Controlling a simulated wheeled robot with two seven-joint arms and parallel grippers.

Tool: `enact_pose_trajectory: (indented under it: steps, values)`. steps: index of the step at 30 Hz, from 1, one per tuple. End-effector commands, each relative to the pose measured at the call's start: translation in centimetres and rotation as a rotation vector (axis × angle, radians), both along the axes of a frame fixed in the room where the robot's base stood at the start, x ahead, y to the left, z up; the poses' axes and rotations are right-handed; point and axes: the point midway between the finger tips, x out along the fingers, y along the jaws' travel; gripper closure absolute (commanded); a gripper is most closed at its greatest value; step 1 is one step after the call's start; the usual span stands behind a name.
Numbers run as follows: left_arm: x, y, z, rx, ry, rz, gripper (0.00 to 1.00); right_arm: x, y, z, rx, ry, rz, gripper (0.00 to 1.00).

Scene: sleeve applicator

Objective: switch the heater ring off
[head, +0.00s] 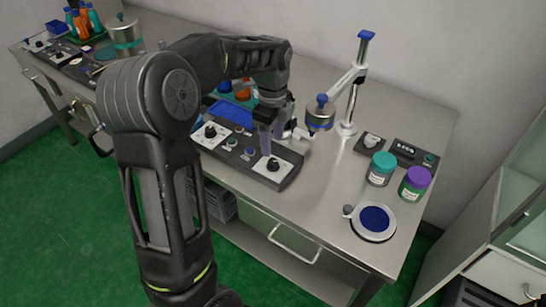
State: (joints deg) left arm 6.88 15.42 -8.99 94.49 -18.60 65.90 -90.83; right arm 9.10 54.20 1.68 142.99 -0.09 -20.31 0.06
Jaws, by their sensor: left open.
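A dark control panel (238,148) lies on the steel bench, with a black knob (210,131) on a white plate at its left, another black knob (272,164) on a white plate at its right, and small buttons between. A metal ring-like head with a blue cap (320,113) hangs on the arm of a stand; it may be the heater ring, but I cannot tell. My left gripper (275,130) is open, pointing down just behind the panel's right part. Its fingers partly hide that area, and I cannot tell whether they touch anything. My right gripper is not in view.
The stand (348,128) is close to the right of my left gripper. Teal-lidded (382,168) and purple-lidded (415,183) jars, a round blue-topped dish (374,220) and small control boxes (408,153) occupy the right side. A blue tray (232,113) lies behind the panel.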

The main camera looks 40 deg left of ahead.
Motion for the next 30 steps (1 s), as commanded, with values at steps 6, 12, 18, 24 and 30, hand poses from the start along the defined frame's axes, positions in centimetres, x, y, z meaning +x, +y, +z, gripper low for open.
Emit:
enact_pose_trajectory:
  steps: [6, 12, 18, 24, 30]
  values:
    - [-0.2, 0.0, -2.8, -0.001, 0.006, 0.001, 0.50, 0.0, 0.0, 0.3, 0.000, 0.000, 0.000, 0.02]
    - [-0.1, 0.0, -5.9, -0.001, 0.005, 0.001, 0.50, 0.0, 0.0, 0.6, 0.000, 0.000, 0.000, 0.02]
    - [0.0, 0.0, -7.3, 0.000, 0.001, 0.001, 0.50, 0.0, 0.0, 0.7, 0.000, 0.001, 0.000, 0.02]
    - [0.0, 0.0, -7.3, 0.000, 0.000, 0.001, 0.50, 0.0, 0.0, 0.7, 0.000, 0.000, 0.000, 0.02]
    - [0.0, 0.0, -7.3, 0.000, 0.000, 0.001, 0.63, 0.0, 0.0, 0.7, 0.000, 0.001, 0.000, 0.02]
